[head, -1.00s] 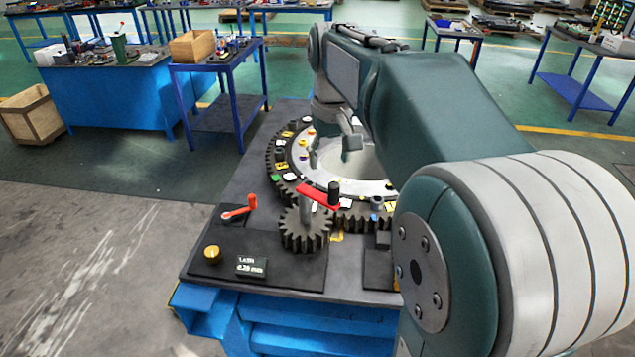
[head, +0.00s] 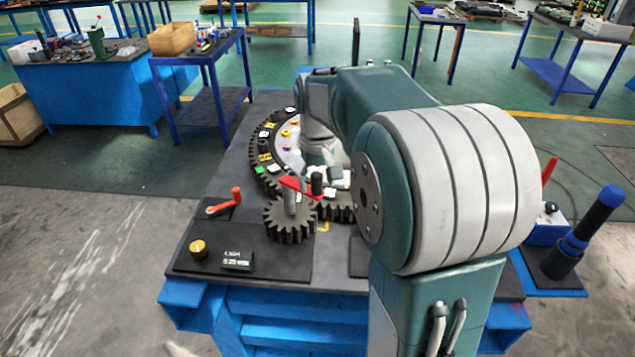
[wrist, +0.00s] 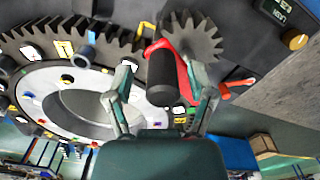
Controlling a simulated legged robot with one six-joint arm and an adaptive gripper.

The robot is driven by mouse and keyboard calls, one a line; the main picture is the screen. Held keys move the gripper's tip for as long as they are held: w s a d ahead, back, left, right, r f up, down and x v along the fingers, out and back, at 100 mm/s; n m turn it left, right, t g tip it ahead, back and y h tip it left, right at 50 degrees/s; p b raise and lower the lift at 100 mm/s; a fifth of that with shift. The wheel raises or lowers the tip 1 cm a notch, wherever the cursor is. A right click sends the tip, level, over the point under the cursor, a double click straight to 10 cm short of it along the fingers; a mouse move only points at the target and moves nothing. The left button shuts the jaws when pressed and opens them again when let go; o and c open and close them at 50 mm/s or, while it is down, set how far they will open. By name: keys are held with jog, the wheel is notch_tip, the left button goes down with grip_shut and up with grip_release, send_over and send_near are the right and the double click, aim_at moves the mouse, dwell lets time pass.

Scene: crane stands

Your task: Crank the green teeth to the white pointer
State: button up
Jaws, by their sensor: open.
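The dark ring gear (head: 256,163) lies flat on the bench, with coloured tiles on its rim; a small green tile (head: 260,169) shows at its left front. My arm hides the ring's right side. I cannot pick out the white pointer.
A small orange-handled lever (head: 225,202), a yellow knob (head: 198,248) and a small display (head: 237,260) are left of the pinion. A black-and-blue upright handle (head: 590,225) stands at the right. Other tables stand behind, with open floor to the left.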

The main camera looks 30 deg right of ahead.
jog(key=shift+a+f, duration=0.15)
jog(key=shift+f, duration=0.15)
grip_shut()
jog(key=shift+s+a, duration=0.1)
jog(key=shift+a, duration=0.05)
jog(key=w+a+m, duration=0.5)
jog(key=a+m, duration=0.6)
jog(key=m, duration=0.8)
jog(key=shift+m, duration=0.4)
